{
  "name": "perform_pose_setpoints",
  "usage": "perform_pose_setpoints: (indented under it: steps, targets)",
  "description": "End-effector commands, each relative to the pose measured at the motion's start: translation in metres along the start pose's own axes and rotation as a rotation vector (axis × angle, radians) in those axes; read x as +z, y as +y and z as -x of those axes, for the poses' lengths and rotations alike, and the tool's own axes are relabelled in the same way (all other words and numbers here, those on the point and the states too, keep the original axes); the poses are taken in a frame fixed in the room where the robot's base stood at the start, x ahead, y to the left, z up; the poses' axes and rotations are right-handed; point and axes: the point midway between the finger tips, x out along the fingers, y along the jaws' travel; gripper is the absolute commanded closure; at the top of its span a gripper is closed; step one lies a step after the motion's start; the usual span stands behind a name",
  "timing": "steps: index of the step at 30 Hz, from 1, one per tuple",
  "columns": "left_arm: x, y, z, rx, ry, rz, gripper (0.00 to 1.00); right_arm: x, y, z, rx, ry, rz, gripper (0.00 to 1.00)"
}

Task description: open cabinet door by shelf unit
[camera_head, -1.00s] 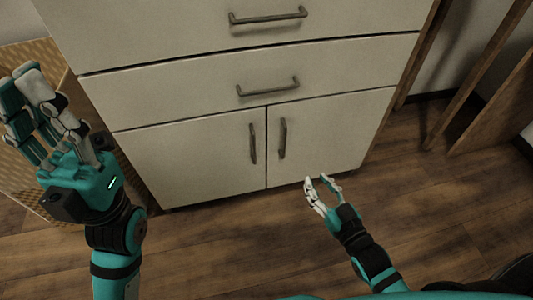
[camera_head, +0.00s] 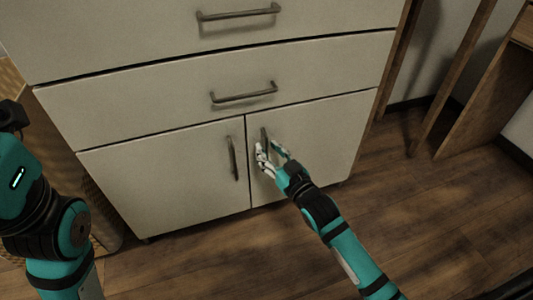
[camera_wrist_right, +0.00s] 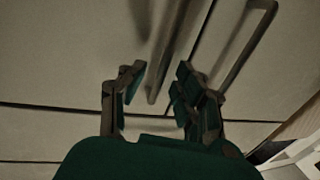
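The white cabinet has two lower doors, both shut, a left door (camera_head: 170,175) and a right door (camera_head: 320,130). The left door has an upright dark handle (camera_head: 233,158). The right door's handle (camera_head: 265,138) is partly hidden by my right gripper (camera_head: 270,153), which is at its lower part. In the right wrist view my gripper (camera_wrist_right: 160,95) is open, with the handle bar (camera_wrist_right: 165,50) in the space between its fingers. I cannot tell whether the fingers touch it. A second handle (camera_wrist_right: 245,50) shows to the right there. My left fingers are out of view.
Two drawers with handles (camera_head: 240,14) (camera_head: 244,93) are above the doors, both shut. A wooden shelf unit (camera_head: 480,110) stands at the right. A woven basket (camera_head: 105,230) is at the left. The wooden floor (camera_head: 420,220) before the cabinet is clear.

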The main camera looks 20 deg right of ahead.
Motion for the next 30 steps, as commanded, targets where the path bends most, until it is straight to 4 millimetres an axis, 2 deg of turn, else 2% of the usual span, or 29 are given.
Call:
perform_pose_setpoints:
  steps: [5,14,22,30]
  targets:
    - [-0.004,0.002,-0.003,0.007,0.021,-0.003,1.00,0.001,0.000,-0.014,-0.001,0.001,0.000,0.68]
    - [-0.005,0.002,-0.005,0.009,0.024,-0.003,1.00,0.000,0.000,-0.016,0.000,-0.001,0.000,0.68]
    - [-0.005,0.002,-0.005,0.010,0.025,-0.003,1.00,0.000,0.000,-0.016,0.000,0.000,0.000,1.00]
    - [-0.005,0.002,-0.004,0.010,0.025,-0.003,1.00,0.000,0.000,-0.016,0.000,0.000,0.001,1.00]
